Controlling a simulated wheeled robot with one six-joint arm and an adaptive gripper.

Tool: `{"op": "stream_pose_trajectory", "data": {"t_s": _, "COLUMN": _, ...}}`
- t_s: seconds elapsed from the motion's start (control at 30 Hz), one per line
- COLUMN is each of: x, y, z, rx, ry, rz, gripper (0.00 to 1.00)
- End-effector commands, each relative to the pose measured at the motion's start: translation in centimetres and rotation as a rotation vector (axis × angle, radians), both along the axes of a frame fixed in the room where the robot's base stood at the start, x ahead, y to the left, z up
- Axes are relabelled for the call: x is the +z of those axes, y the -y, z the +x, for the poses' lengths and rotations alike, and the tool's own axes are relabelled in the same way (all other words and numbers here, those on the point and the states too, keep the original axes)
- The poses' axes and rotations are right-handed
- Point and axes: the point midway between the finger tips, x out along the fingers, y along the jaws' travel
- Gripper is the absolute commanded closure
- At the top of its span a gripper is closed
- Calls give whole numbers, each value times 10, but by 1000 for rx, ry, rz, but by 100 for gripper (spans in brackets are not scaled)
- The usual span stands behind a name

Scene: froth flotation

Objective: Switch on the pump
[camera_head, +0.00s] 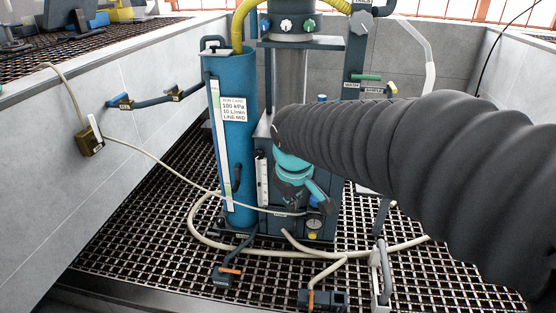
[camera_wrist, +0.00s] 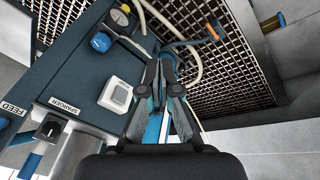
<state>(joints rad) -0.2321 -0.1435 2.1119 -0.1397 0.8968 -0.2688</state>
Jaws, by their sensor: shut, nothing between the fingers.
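In the wrist view, a dark blue panel carries a white, square, switch-like plate (camera_wrist: 117,95) with a grey centre. It lies just left of my gripper (camera_wrist: 160,72); I see no clear contact. The gripper's fingers are together with nothing between them. In the head view my gripper (camera_head: 320,202) is in front of the lower part of the dark column housing (camera_head: 264,170), and my arm hides much of its right side. No readable label marks the pump. A small dark unit with an orange lever (camera_head: 325,299) lies on the grating, but I cannot tell what it is.
A black knob (camera_wrist: 47,128) sits by the SPARGER and FEED labels. A blue knob (camera_wrist: 101,42) and a gauge (camera_wrist: 120,17) are near the panel's end. A tall blue cylinder (camera_head: 236,150) stands left. Pale hoses (camera_head: 213,240) cross the grating (camera_head: 150,220).

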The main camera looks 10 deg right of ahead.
Motion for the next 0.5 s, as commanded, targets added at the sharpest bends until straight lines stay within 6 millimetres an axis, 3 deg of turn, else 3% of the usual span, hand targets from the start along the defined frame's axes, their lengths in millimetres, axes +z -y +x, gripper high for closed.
{"op": "stream_pose_trajectory", "data": {"t_s": 0.17, "x": 0, "y": -18, "z": 53, "rx": 230, "ry": 12, "rz": -106, "gripper": 100}}
{"op": "stream_pose_trajectory", "data": {"t_s": 0.3, "x": 18, "y": -22, "z": 87, "rx": 412, "ry": 47, "rz": -199, "gripper": 100}}
{"op": "stream_pose_trajectory", "data": {"t_s": 0.4, "x": 35, "y": -21, "z": 98, "rx": 512, "ry": 76, "rz": -254, "gripper": 100}}
{"op": "stream_pose_trajectory", "data": {"t_s": 0.5, "x": 41, "y": -19, "z": 101, "rx": 594, "ry": 80, "rz": -297, "gripper": 100}}
